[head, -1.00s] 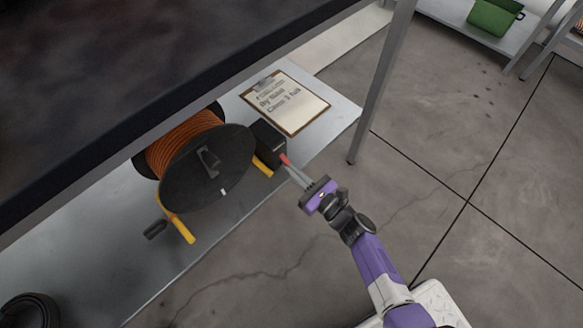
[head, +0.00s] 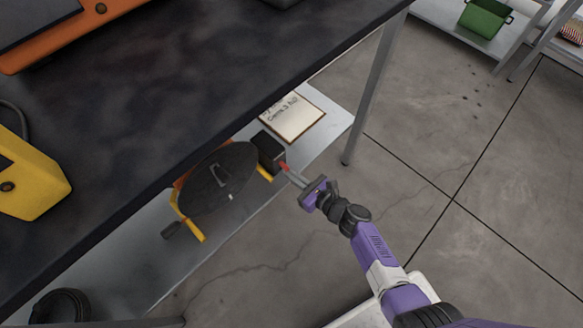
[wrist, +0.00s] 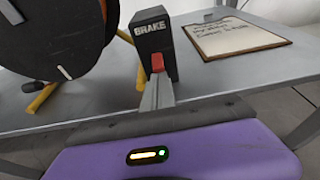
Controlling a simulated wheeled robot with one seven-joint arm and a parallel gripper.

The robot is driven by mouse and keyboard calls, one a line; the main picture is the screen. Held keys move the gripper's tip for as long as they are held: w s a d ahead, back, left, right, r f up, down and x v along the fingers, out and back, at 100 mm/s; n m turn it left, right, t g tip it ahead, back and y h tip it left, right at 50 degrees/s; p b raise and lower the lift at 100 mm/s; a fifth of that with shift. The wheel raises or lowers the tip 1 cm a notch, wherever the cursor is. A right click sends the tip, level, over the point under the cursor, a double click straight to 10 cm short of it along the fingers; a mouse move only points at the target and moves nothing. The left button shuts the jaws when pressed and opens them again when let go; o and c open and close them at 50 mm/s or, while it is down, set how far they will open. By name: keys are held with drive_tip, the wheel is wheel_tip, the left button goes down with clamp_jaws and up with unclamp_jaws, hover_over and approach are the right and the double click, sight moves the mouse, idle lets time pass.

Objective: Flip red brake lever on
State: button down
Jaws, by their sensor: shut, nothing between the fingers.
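The red brake lever (wrist: 157,62) sticks out of the front of a black box marked BRAKE (wrist: 154,35) in the wrist view. The lever (head: 283,166) and the black box (head: 267,150) also show in the head view, beside the cable reel (head: 217,180) on the lower shelf. My gripper (wrist: 157,88) is shut and empty, with its fingertips at the lever's lower end. It also shows in the head view (head: 287,171). The fingertips look very close to the lever or touching it; I cannot tell which. They hide part of the box front below the lever.
A clipboard (wrist: 232,36) lies on the lower shelf (head: 318,152) right of the box. The dark table top (head: 190,105) overhangs the shelf. A table leg (head: 375,85) stands at the right. Yellow reel feet (head: 190,229) project forward. The floor at the right is clear.

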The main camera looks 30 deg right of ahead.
drive_tip(key=r+g+p, duration=0.1)
drive_tip(key=p, duration=0.2)
drive_tip(key=shift+s, duration=0.1)
drive_tip(key=shift+p, duration=0.35)
drive_tip(key=shift+r+p, duration=0.65)
drive_tip(key=shift+r, duration=0.1)
